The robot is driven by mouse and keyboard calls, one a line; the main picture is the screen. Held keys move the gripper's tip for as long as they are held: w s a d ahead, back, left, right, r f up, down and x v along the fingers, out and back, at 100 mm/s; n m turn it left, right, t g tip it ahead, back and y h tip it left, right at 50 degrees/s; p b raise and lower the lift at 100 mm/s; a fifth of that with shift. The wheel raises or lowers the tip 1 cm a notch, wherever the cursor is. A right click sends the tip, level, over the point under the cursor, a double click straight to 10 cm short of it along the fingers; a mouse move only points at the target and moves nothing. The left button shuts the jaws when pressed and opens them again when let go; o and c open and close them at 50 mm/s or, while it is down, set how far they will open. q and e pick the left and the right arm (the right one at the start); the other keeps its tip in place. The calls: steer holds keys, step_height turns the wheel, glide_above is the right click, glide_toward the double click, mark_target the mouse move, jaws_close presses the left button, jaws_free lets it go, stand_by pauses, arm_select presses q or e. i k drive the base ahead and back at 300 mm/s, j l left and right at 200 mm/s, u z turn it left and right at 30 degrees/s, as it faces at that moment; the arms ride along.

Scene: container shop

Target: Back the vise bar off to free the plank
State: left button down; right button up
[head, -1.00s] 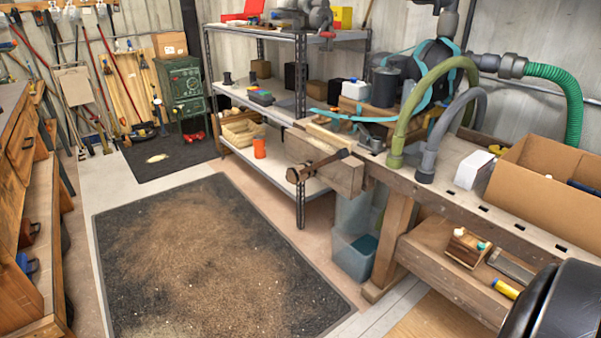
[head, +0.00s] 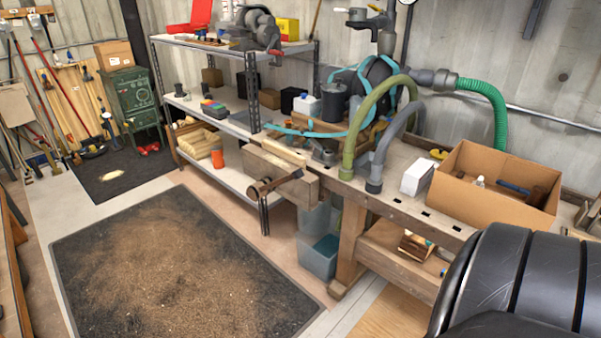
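The wooden vise (head: 297,187) is at the left end of the workbench, near the middle of the head view. Its bar (head: 277,184) sticks out across the front of the wooden jaw, slanting, with a round knob at its left end. A pale plank (head: 284,151) appears to lie along the top of the vise, against the jaw; how tightly it is held cannot be told. Neither of my grippers is in view, and nothing touches the bar.
A dark mat (head: 180,270) covers open floor before the vise. The workbench (head: 400,195) carries hoses, a white box (head: 417,177) and a cardboard box (head: 497,190). A metal shelf (head: 235,178) stands behind the vise. A large black rounded shape (head: 530,280) blocks the lower right.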

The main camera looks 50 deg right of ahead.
mark_target(257, 190)
steer(key=l+z, duration=0.2)
steer(key=l, duration=0.2)
steer(key=i+l+z, duration=0.15)
steer(key=l, duration=0.2)
steer(key=i+l+z, duration=0.2)
steer(key=l, duration=0.15)
steer(key=l+z, duration=0.15)
steer(key=l, duration=0.2)
steer(key=i, duration=0.05)
